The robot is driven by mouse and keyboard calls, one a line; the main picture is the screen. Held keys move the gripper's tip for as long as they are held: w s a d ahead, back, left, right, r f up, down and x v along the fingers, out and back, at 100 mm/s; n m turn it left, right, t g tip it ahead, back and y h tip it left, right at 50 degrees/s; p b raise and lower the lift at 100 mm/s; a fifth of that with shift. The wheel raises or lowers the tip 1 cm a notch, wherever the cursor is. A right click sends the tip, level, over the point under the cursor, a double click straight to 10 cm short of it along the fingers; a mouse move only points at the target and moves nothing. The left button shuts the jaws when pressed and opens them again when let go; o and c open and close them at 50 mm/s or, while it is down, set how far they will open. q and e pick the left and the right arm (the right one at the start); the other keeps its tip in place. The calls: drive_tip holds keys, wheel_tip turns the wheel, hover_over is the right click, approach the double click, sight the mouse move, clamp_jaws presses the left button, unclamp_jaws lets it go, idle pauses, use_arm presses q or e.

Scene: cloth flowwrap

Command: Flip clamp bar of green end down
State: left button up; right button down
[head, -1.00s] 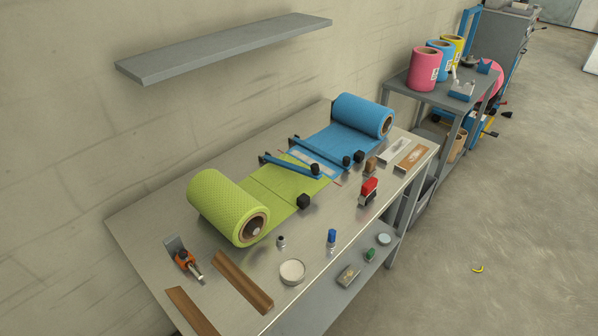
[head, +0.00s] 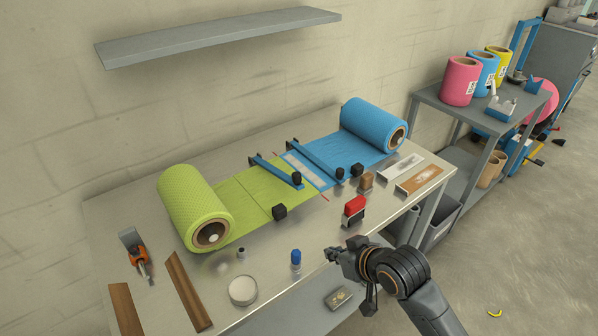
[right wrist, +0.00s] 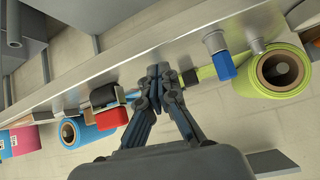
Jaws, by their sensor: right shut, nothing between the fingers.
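The green web runs from the green roll (head: 190,205) to its end beneath a blue clamp bar (head: 274,170). That bar has a black knob (head: 297,178) at its front end; I cannot tell whether the bar is raised. A second blue clamp bar (head: 314,159) lies across the blue web near the blue roll (head: 368,128). My right gripper (head: 331,254) is shut and empty near the table's front edge, in front of the clamp bars and apart from them. Its closed fingers also show in the right wrist view (right wrist: 160,72). My left gripper is not in view.
A red-handled tool (head: 354,208), a blue-capped bottle (head: 296,258), a round tin (head: 243,290) and a small black block (head: 279,212) stand on the metal table (head: 130,215). A grey shelf (head: 220,38) hangs on the wall above. A side cart (head: 425,97) stands at the right.

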drive_tip(key=w+a+r+n+t+y, duration=0.2)
drive_tip(key=w+a+r+y, duration=0.1)
drive_tip(key=w+r, duration=1.2)
drive_tip(key=p, duration=0.2)
hover_over(300, 186)
drive_tip(key=w, duration=0.1)
drive_tip(key=shift+a+f, duration=0.15)
drive_tip(key=shift+f, duration=0.45)
drive_tip(key=shift+a+f, duration=0.15)
drive_tip(key=shift+f, duration=0.4)
drive_tip(key=f, duration=0.2)
drive_tip(key=shift+s+d+f, duration=0.2)
drive_tip(key=shift+s+f, duration=0.1)
drive_tip(key=shift+f, duration=0.05)
drive_tip(key=shift+s+d+f, duration=0.15)
drive_tip(key=shift+d+f, duration=0.05)
drive_tip(key=shift+f, duration=0.45)
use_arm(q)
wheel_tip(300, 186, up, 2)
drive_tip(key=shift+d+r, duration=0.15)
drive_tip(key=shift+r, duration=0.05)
use_arm(e)
drive_tip(key=shift+a, duration=0.1)
